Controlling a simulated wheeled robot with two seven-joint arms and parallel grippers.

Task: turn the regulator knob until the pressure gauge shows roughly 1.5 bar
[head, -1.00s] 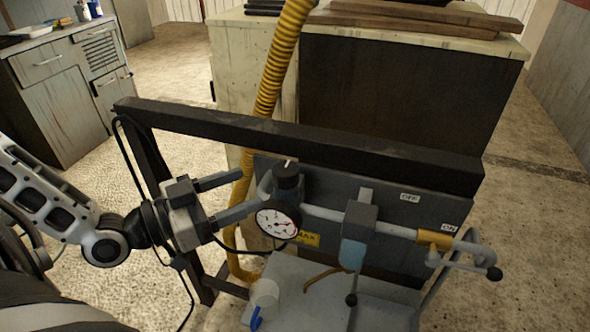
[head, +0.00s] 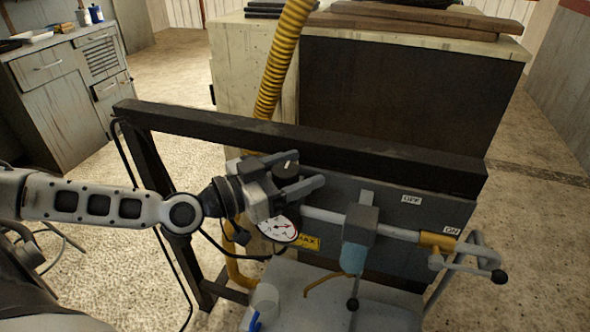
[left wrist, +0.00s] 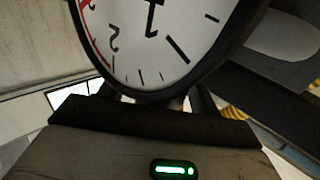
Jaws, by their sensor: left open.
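The black regulator knob (head: 286,168) has a pale mark on top and stands above the pressure gauge (head: 278,229) in the head view. My left gripper (head: 300,172) is open at the knob, with one finger on its far side and the other on its near side. I cannot tell whether the fingers touch it. The gauge's white dial with red marks is partly covered by my gripper. The needle reading is not clear. My right gripper is not in view.
Right of the gauge are a grey pipe unit (head: 361,222) and a brass valve (head: 436,240) with OFF and ON labels. A yellow hose (head: 285,50) hangs behind.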

